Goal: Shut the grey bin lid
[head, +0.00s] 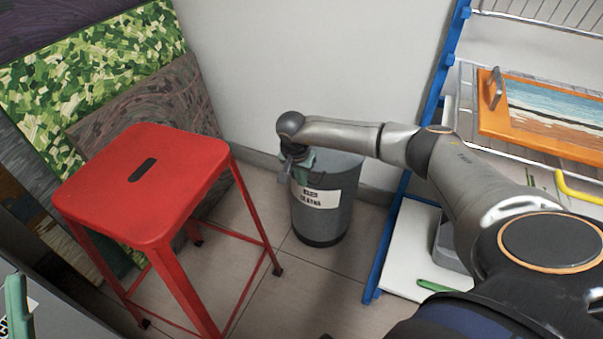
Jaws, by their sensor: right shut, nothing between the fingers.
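The grey bin (320,208) stands on the tiled floor against the back wall, upright, with a white label on its front. A grey surface (340,163) shows at its top, partly behind my right forearm. I cannot tell from this view whether it is the lid lying down or the bin's inside. My right gripper (286,174) points down at the bin's upper left front edge. It is shut and empty. Whether it touches the bin is unclear.
A red metal stool (145,185) stands to the left of the bin. Painted panels (95,85) lean on the wall behind it. A blue-framed rack (388,235) with an orange-framed picture (550,120) stands on the right. Bare floor (310,275) lies in front of the bin.

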